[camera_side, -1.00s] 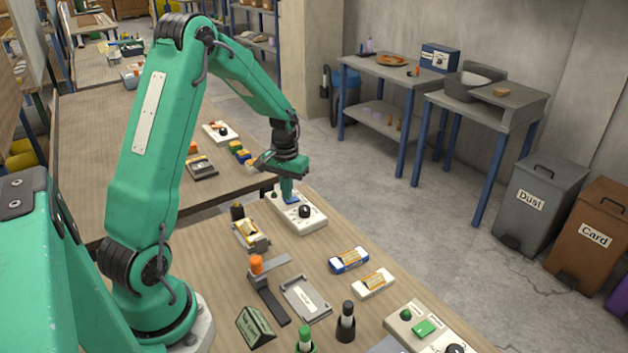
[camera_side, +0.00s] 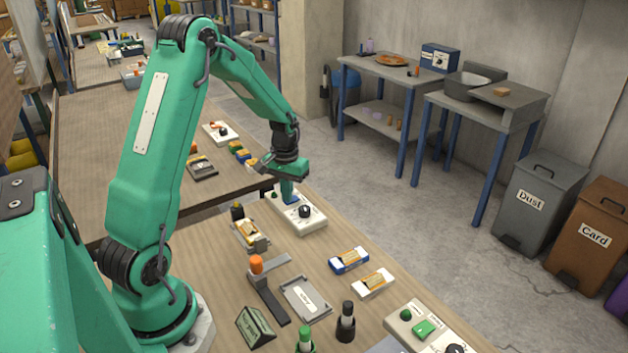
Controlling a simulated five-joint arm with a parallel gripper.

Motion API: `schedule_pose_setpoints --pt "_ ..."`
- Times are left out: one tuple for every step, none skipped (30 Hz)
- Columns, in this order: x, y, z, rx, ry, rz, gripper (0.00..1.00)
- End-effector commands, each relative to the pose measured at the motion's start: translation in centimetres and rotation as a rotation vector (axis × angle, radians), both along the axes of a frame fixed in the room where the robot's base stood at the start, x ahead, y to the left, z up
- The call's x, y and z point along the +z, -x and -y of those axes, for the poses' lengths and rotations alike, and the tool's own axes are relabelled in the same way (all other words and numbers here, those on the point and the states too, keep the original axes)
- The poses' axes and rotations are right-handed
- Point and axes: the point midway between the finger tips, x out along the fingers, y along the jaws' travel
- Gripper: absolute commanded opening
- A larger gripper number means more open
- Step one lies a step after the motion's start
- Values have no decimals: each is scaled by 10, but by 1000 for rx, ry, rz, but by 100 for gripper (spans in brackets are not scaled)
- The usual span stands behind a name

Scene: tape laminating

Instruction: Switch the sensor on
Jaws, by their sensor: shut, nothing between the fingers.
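A white control box (camera_side: 312,224) lies at the far end of the near workbench. It carries a blue button (camera_side: 292,199), a black knob (camera_side: 305,211) and a small green part (camera_side: 274,194) at its far end. My gripper (camera_side: 288,193) points down over this box with its fingers shut and empty. The fingertips are at the blue button and partly hide it; I cannot tell whether they touch it. A second white box (camera_side: 405,318) with a green button (camera_side: 425,328) is at the lower right, cut off by the frame. No box is readably marked as the sensor.
Beside the first box stand a yellow-topped device (camera_side: 246,232) and a small black bottle (camera_side: 237,211). Blue (camera_side: 349,260) and white (camera_side: 373,283) packs, a grey tray (camera_side: 306,299), an orange-topped stand (camera_side: 257,266) and dark-topped bottle (camera_side: 346,320) occupy the bench nearer the camera.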

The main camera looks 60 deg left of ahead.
Motion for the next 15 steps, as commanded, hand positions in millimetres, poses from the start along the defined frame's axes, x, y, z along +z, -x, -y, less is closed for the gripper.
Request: schedule_pose_setpoints --pt "1 0 0 0 0 0 0" --pt "2 0 0 0 0 0 0" --pt "3 0 0 0 0 0 0" --pt "5 0 0 0 0 1 0" --pt "6 0 0 0 0 1 0" --pt "9 -1 0 0 -1 2 0" --pt "11 -1 0 0 -1 2 0" --pt "13 -1 0 0 -1 2 0" --pt "15 0 0 0 -1 2 0" --pt "17 0 0 0 -1 2 0" --pt "18 0 0 0 -1 2 0" --pt "20 0 0 0 -1 2 0" --pt "22 0 0 0 -1 2 0" --pt "24 0 0 0 -1 2 0" --pt "26 0 0 0 0 1 0"
